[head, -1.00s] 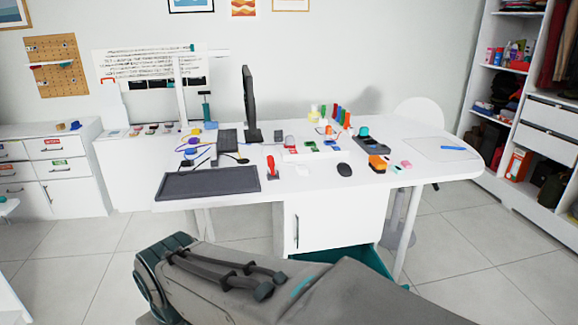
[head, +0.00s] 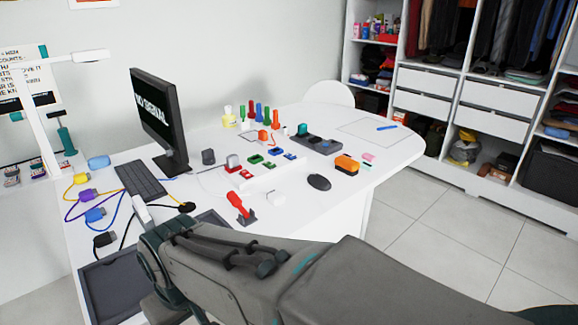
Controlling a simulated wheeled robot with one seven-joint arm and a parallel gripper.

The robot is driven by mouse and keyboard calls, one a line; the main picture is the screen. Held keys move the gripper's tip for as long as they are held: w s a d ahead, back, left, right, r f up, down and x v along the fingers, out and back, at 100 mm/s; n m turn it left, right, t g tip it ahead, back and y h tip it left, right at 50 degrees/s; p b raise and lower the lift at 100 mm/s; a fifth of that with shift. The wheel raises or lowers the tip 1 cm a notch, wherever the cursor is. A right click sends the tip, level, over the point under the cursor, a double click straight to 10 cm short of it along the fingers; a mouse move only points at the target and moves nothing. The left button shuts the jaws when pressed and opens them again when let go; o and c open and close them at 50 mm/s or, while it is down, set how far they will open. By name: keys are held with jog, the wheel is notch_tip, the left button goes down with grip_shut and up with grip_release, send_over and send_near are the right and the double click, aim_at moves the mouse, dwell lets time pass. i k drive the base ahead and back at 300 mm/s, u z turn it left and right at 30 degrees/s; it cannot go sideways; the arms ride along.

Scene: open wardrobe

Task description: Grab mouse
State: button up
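A dark computer mouse (head: 319,182) lies on the white desk (head: 395,160), right of the middle and near the front edge. Nothing touches it. My grey arm crosses the bottom of the head view, in front of the desk. A small light-coloured part at the arm's far left end shows over the desk, but I cannot make out the fingers of my gripper.
A monitor (head: 160,118) and keyboard (head: 141,180) stand left. Open wardrobe shelves (head: 455,85) fill the right side. Floor (head: 440,230) right of the desk is clear.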

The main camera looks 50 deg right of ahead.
aim_at(317, 181)
jog(key=z, duration=0.8)
jog(key=i, duration=0.75)
jog(key=z, duration=1.15)
jog(key=i, duration=0.15)
jog(key=z, duration=0.1)
